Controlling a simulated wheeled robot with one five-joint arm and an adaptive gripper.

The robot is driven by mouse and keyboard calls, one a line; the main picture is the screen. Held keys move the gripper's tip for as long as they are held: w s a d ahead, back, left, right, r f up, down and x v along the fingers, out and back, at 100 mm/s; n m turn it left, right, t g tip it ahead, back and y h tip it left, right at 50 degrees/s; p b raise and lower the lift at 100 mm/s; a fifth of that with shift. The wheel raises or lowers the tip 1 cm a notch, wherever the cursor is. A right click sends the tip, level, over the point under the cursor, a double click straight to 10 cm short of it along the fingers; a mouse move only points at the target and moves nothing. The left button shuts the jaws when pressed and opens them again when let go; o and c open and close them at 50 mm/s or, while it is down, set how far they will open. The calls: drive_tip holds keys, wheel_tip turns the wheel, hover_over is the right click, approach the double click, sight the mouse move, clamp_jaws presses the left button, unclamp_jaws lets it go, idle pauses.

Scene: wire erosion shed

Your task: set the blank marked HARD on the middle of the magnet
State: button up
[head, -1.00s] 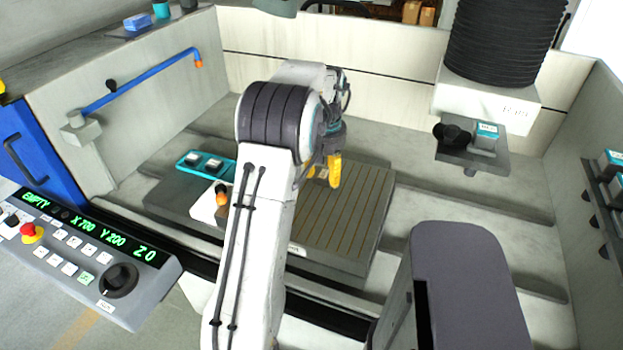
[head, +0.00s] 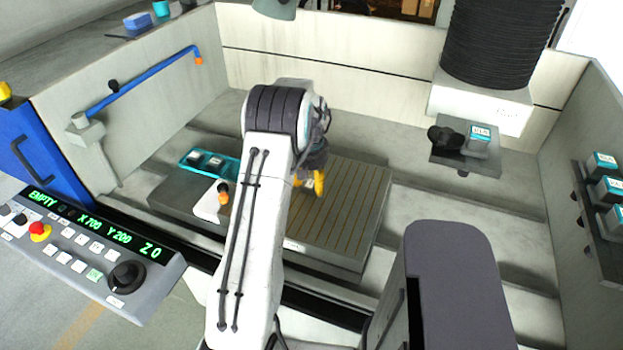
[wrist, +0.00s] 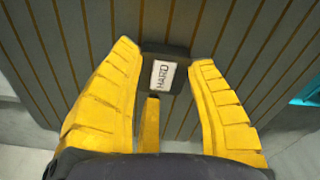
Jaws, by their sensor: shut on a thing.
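My gripper (head: 310,184) has yellow fingers and is low over the striped magnet plate (head: 352,205), left of the plate's middle in the head view. In the wrist view my gripper (wrist: 166,60) is shut on a small dark blank (wrist: 180,85) with a white label reading HARD. The magnet (wrist: 240,30) with its brown lines fills the background behind the blank. I cannot tell whether the blank touches the plate. In the head view the fingers mostly hide the blank.
A teal tray (head: 233,168) with two small blanks lies left of the magnet. A white block with an orange-tipped nozzle (head: 222,193) stands at the magnet's left edge. A dark machine head (head: 500,50) hangs at back right. Teal-topped holders (head: 608,188) line the right wall.

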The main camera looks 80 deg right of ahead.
drive_tip(key=shift+f, duration=0.2)
drive_tip(key=o, duration=1.2)
drive_tip(key=shift+r, duration=0.15)
